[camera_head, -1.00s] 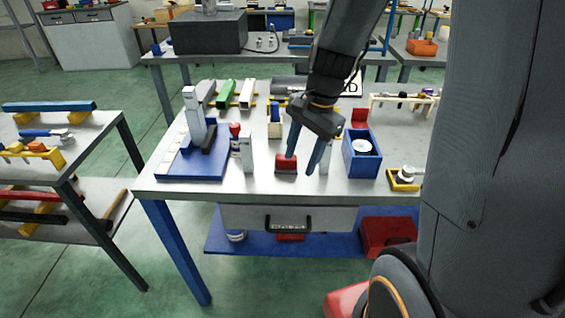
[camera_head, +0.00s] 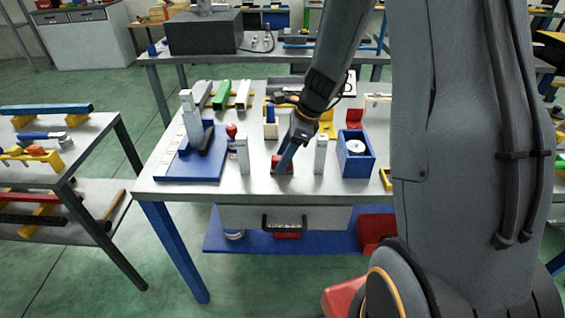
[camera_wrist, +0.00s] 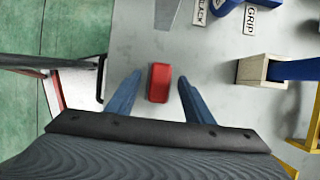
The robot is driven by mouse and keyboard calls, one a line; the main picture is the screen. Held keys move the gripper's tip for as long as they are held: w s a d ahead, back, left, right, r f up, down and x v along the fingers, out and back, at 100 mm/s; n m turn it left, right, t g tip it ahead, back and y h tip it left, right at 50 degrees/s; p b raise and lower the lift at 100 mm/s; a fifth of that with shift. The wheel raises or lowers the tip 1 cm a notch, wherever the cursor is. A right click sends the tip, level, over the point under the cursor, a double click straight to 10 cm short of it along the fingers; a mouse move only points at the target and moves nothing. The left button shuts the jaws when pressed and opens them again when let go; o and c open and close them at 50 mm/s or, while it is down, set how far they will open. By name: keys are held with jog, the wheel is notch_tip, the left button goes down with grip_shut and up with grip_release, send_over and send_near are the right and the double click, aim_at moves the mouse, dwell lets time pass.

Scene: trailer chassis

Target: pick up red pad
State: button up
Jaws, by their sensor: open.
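The red pad (camera_wrist: 160,83) lies on the grey table top in the wrist view, between the two blue fingers of my gripper (camera_wrist: 158,92), with a gap on each side. In the head view the red pad (camera_head: 279,168) is near the table's front edge, partly hidden by the fingers. My gripper (camera_head: 283,163) is open and empty, pointing down at the pad. I cannot tell the exact height of the fingertips over the table.
Grey upright blocks stand left (camera_head: 243,155) and right (camera_head: 320,154) of the pad. A blue box (camera_head: 356,165) is farther right, and a blue base plate (camera_head: 190,168) with a grey post is at the left. A drawer (camera_head: 285,218) hangs under the table (camera_head: 300,192).

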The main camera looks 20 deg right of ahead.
jog(key=shift+w+a+f, duration=0.1)
jog(key=shift+a+f, duration=0.1)
jog(key=shift+f, duration=0.3)
jog(key=c, duration=1)
jog(key=shift+o, duration=0.2)
jog(key=shift+r, duration=0.15)
notch_tip(320, 180, up, 10)
jog(key=shift+f+b, duration=0.15)
jog(key=shift+b, duration=0.6)
